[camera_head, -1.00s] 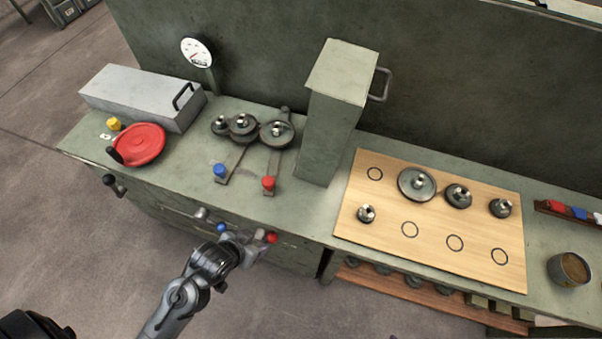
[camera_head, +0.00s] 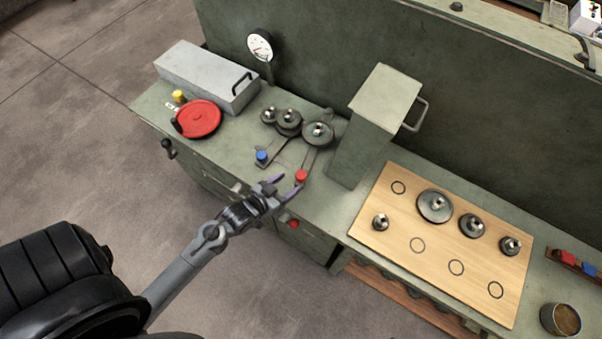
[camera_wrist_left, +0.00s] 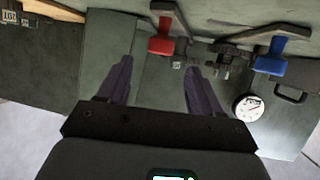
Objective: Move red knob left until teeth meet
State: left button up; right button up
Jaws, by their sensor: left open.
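The red knob (camera_head: 301,176) stands on the near end of a flat lever on the green bench. The lever runs back to the right-hand gear (camera_head: 318,133). Two smaller gears (camera_head: 288,122) sit to its left; whether the teeth touch is too small to tell. A blue knob (camera_head: 262,156) on another lever is to the left. My left gripper (camera_head: 287,187) is open and empty, its fingertips just short of the red knob. In the left wrist view, the red knob (camera_wrist_left: 161,46) appears beyond the gap between the open fingers (camera_wrist_left: 157,66). My right gripper is out of view.
A tall green box (camera_head: 372,130) stands right of the red knob. A wooden board (camera_head: 385,247) with gears lies farther right. A red handwheel (camera_head: 199,119), grey case (camera_head: 200,75) and gauge (camera_head: 260,46) are left. Another red knob (camera_head: 293,223) is on the bench front.

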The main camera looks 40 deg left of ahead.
aim_at(300, 176)
pick_arm(q)
jog(key=x, duration=0.7)
jog(key=shift+w+f+b, duration=0.15)
jog(key=shift+w+b, duration=0.15)
jog(key=shift+w, duration=0.05)
grip_shut()
